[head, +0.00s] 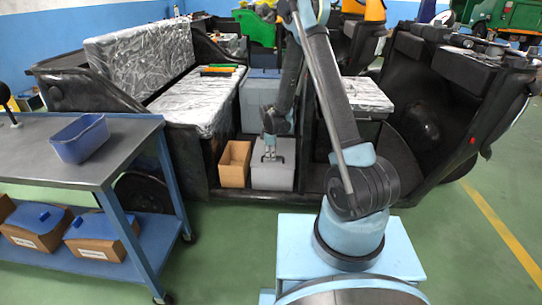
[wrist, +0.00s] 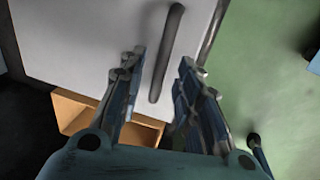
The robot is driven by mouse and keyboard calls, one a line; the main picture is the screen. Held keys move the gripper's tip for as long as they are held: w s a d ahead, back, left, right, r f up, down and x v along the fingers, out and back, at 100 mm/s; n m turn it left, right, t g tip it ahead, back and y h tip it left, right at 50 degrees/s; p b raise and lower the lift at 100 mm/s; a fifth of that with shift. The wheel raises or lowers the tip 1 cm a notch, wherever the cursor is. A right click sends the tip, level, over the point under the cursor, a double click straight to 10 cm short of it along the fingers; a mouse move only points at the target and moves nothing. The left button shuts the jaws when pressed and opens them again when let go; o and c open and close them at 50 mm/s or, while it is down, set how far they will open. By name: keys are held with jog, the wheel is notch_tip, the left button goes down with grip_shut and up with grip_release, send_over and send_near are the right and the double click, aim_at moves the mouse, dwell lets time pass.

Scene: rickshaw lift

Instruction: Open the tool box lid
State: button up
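The tool box is a grey box (head: 272,178) in the rickshaw's footwell, its lid looking closed in the head view. In the wrist view its pale grey top (wrist: 85,40) fills the upper left, with a dark bar handle (wrist: 166,50) on it. My gripper (head: 272,157) points down at the top of the box. In the wrist view my gripper (wrist: 161,65) is open, with its two fingers apart and the handle appearing between them. I cannot tell whether the fingers touch the handle.
An open brown box (head: 235,163) stands left of the tool box; it also shows in the wrist view (wrist: 90,115). A larger grey box (head: 258,98) is behind. The silver-covered seat (head: 198,100) is at the left, and a blue-framed cart (head: 100,145) stands front left. Green floor is clear at right.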

jog(key=shift+f, duration=0.25)
grip_shut()
jog(key=shift+r, duration=0.1)
